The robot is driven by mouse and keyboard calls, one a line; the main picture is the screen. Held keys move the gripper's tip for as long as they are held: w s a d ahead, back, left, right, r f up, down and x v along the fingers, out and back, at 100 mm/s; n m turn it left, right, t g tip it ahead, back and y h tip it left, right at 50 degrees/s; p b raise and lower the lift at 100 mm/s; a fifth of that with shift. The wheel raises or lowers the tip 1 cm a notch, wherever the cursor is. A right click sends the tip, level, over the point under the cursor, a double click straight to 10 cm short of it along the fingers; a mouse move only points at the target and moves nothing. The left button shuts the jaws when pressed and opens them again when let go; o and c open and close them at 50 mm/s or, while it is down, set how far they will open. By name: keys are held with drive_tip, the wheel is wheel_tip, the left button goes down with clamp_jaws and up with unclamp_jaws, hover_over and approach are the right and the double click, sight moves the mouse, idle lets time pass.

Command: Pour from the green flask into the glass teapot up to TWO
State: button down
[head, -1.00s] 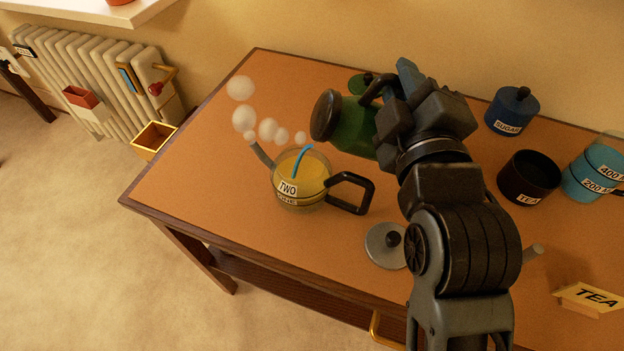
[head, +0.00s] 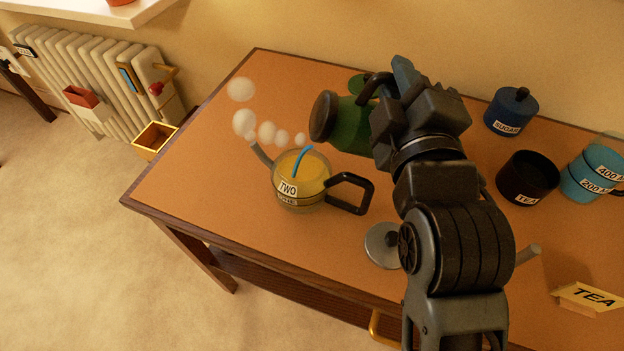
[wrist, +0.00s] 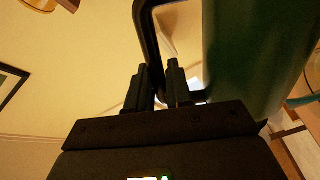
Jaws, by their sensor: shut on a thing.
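The green flask (head: 350,128) is tilted on its side above and right of the glass teapot, its dark mouth facing left; no stream shows from it. My gripper (wrist: 164,82) is shut on the flask's dark handle (wrist: 148,35); the flask's green side (wrist: 250,60) fills the right of the wrist view. The glass teapot (head: 318,187) stands upright and open on the desk, with yellow contents, a TWO label (head: 288,188), another label below it and a black handle at right. A curved blue strip (head: 302,158) rises from it. I cannot tell the exact level against TWO.
Pale puffs (head: 244,122) hang by the teapot's spout. The desk's left is clear.

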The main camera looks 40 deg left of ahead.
drive_tip(key=shift+s+a+r+n+p, duration=0.25)
drive_tip(key=shift+a+r+n+p, duration=0.05)
drive_tip(key=shift+r+n, duration=0.15)
idle(0.9)
drive_tip(key=shift+w+d+f+m, duration=0.25)
drive_tip(key=shift+d+f+m, duration=0.05)
drive_tip(key=shift+m, duration=0.15)
idle(0.5)
idle(0.4)
drive_tip(key=f+m, duration=0.1)
drive_tip(key=w+d+f+b, duration=0.1)
drive_tip(key=f+m+b, duration=0.1)
drive_tip(key=shift+w+d+f+m, duration=0.15)
drive_tip(key=shift+d+m, duration=0.15)
drive_tip(key=shift+d, duration=0.1)
drive_tip(key=shift+w+d+f+m+b, duration=0.15)
drive_tip(key=shift+d+f+m+b, duration=0.05)
drive_tip(key=shift+m+b, duration=0.15)
drive_tip(key=shift+r, duration=0.1)
